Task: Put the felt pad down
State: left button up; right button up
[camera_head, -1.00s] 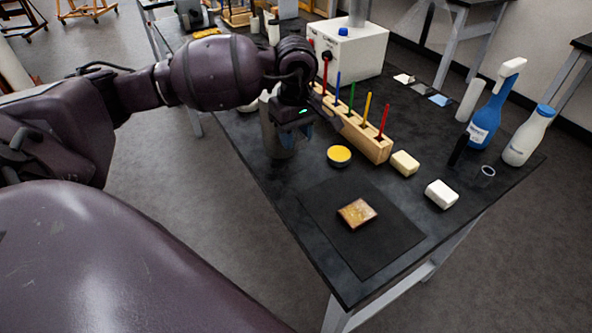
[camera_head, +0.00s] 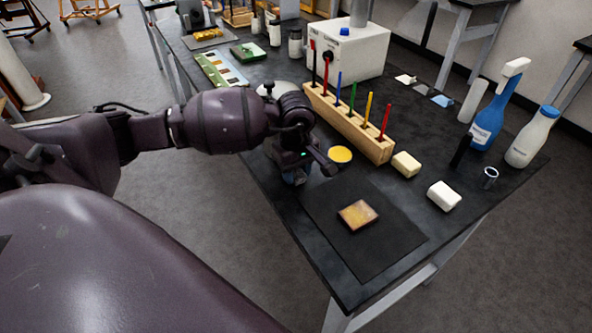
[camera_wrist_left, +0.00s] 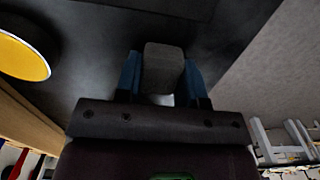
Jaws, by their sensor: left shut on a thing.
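The felt pad (camera_wrist_left: 163,68) shows as a grey block between the blue fingers in the left wrist view. My left gripper (camera_wrist_left: 161,80) is shut on it. In the head view my left gripper (camera_head: 296,174) points down over the left edge side of the black table, left of the yellow tin and behind the dark mat. The pad is hidden or too small to make out there. I cannot tell whether it touches the table. My right gripper is not in view.
A gilt square piece (camera_head: 358,214) lies on the dark mat (camera_head: 395,240). The yellow tin (camera_head: 340,155) and a wooden rack (camera_head: 350,125) of coloured handles stand close to the gripper. A cream block (camera_head: 406,164), a white block (camera_head: 443,196) and bottles (camera_head: 530,135) are farther right.

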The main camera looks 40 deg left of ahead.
aim_at(296, 171)
pick_arm(q)
jog(key=shift+f, duration=0.15)
jog(key=o, duration=0.8)
jog(key=shift+o, duration=0.2)
notch_tip(296, 171, up, 12)
jog(key=shift+r+p, duration=0.2)
jog(key=shift+p, duration=0.25)
